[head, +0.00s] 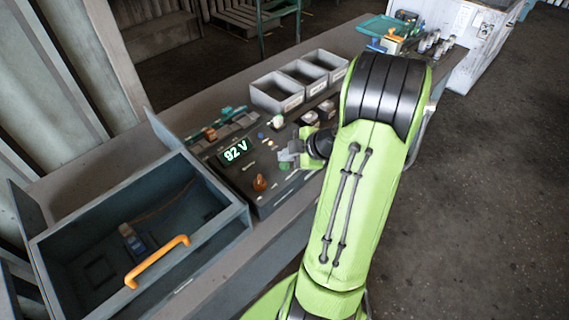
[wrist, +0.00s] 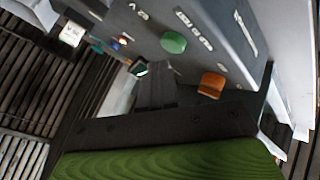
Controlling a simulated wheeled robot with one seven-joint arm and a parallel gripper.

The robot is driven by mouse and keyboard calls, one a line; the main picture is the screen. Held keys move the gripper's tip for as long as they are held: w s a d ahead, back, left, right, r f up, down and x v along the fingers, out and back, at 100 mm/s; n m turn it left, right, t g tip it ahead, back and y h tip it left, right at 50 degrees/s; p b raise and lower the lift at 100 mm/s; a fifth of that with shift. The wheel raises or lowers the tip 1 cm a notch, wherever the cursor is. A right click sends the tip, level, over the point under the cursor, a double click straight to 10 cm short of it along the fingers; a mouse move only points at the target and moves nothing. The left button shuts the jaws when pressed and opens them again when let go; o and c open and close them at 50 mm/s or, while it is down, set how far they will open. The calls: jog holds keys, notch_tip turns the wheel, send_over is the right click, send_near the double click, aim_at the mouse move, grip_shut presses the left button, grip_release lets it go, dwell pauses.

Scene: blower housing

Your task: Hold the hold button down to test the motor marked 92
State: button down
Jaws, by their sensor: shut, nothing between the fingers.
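My gripper (head: 287,154) is shut and empty, close above the green button; contact cannot be made out. An orange knob (head: 259,183) stands to its left, and shows in the wrist view too (wrist: 211,85). I cannot make out a motor marked 92.
An open grey box (head: 240,213) with an orange handle (head: 157,261) stands left of the panel; a small blue-dark item (head: 132,242) lies inside. Three grey bins (head: 277,104) stand behind the panel. A green tray (head: 377,27) with small items is at the bench's far end.

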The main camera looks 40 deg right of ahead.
aim_at(287, 166)
jog(key=shift+f, duration=0.1)
dwell(0.7)
jog(key=shift+f+b, duration=0.4)
jog(key=shift+b, duration=0.55)
jog(key=shift+f+b, duration=0.35)
jog(key=shift+b, duration=0.25)
dwell(2.2)
jog(key=shift+r+p, duration=0.3)
jog(key=shift+r, duration=0.55)
jog(key=shift+r, duration=0.1)
jog(key=shift+r+p, duration=1.35)
jog(key=shift+r, duration=1.15)
jog(key=shift+f, duration=0.1)
